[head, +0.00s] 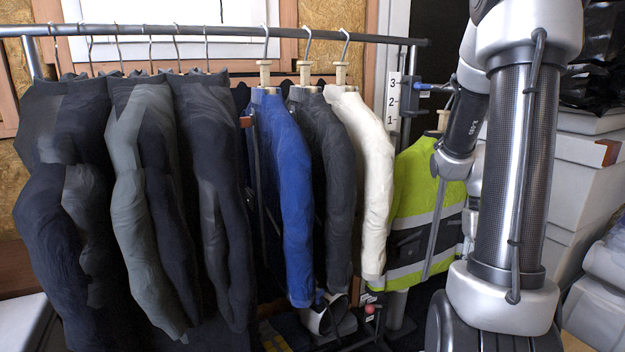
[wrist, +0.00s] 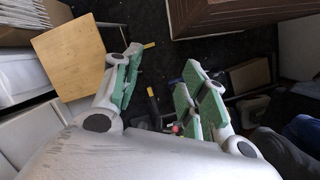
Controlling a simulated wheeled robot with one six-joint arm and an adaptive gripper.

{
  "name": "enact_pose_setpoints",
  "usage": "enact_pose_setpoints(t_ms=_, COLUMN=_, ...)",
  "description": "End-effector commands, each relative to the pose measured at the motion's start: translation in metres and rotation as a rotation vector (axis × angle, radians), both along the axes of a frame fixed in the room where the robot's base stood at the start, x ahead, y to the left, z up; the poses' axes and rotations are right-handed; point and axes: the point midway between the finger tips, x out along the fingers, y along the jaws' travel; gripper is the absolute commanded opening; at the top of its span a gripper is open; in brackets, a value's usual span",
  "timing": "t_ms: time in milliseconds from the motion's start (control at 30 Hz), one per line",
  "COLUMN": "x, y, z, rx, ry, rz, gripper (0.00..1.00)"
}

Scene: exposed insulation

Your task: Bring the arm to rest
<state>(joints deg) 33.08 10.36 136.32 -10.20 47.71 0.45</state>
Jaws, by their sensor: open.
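My gripper (wrist: 162,92) shows in the wrist view with its two green-padded fingers spread apart. Nothing is between the pads; a dark floor with some small dark items shows beyond the gap. In the head view my arm fills the right side, with one thick link upright in front. The gripper itself cannot be made out in the head view.
A clothes rail (head: 200,32) runs across the head view with dark trousers (head: 60,180), a blue jacket (head: 285,190), a white jacket (head: 362,175) and a hi-vis jacket (head: 415,220). White boxes (head: 590,165) stand at right. A wooden board (wrist: 72,57) is left in the wrist view.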

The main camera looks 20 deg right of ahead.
Motion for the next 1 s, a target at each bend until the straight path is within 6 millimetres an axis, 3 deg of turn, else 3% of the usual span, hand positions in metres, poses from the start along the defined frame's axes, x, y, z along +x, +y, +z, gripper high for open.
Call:
enact_pose_setpoints(t_ms=33, x=0.001, y=0.020, z=0.022, rx=-0.005, ry=-0.033, rz=0.019, gripper=0.43)
enact_pose_setpoints(t_ms=100, x=-0.002, y=0.047, z=0.046, rx=-0.001, ry=-0.074, rz=0.042, gripper=0.43)
enact_pose_setpoints(t_ms=300, x=-0.010, y=0.114, z=0.099, rx=-0.007, ry=-0.256, rz=0.147, gripper=0.43)
enact_pose_setpoints(t_ms=400, x=-0.010, y=0.137, z=0.121, rx=-0.022, ry=-0.378, rz=0.224, gripper=0.43)
enact_pose_setpoints(t_ms=700, x=-0.008, y=0.178, z=0.174, rx=-0.049, ry=-0.640, rz=0.421, gripper=0.43)
enact_pose_setpoints(t_ms=1000, x=-0.006, y=0.183, z=0.174, rx=-0.041, ry=-0.645, rz=0.450, gripper=0.43)
